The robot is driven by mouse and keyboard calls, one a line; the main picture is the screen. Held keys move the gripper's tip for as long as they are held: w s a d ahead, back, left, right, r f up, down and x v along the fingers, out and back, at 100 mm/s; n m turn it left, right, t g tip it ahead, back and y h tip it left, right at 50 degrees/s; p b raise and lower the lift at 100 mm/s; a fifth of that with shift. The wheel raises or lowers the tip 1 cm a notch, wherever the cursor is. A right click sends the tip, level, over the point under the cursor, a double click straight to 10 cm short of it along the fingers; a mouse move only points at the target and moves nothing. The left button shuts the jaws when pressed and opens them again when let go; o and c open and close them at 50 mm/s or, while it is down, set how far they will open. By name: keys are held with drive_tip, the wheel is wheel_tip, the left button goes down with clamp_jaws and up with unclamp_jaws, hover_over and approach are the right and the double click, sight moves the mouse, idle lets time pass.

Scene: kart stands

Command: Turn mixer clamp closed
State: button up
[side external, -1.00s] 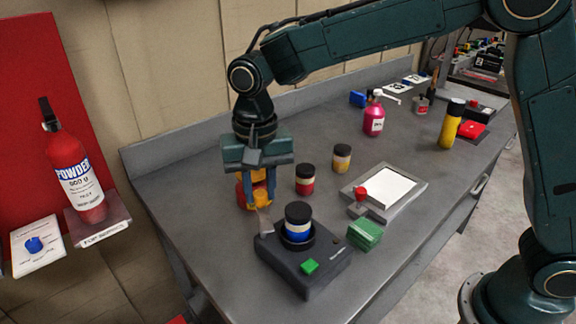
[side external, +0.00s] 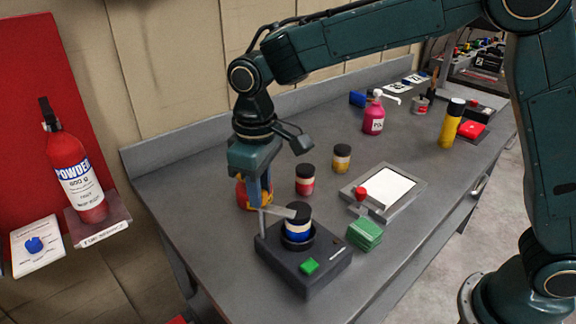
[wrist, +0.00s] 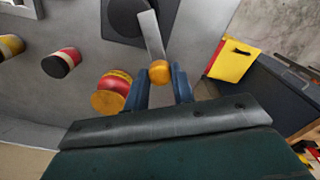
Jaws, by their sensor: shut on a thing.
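The mixer (side external: 300,270) is a dark box at the front of the bench with a green button (side external: 309,267). A blue jar (side external: 297,230) with a black lid stands upright in its round holder. The clamp is a flat metal bar (side external: 279,211) that now reaches over the jar's lid; the wrist view shows the bar (wrist: 151,35) running from a yellow knob (wrist: 159,71). My gripper (side external: 261,196) is at the mixer's back left corner, shut on the knob. Its two fingers flank the knob in the wrist view (wrist: 159,86). The bar's contact with the lid is unclear.
A red and yellow jar (wrist: 112,92) stands close beside my fingers, partly hidden in the side view. Red (side external: 305,181) and yellow (side external: 342,158) jars stand behind the mixer.

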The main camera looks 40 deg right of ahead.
drive_tip(key=shift+n, duration=1.7)
drive_tip(key=o, duration=1)
drive_tip(key=shift+r, duration=0.1)
wheel_tip(320, 180, up, 14)
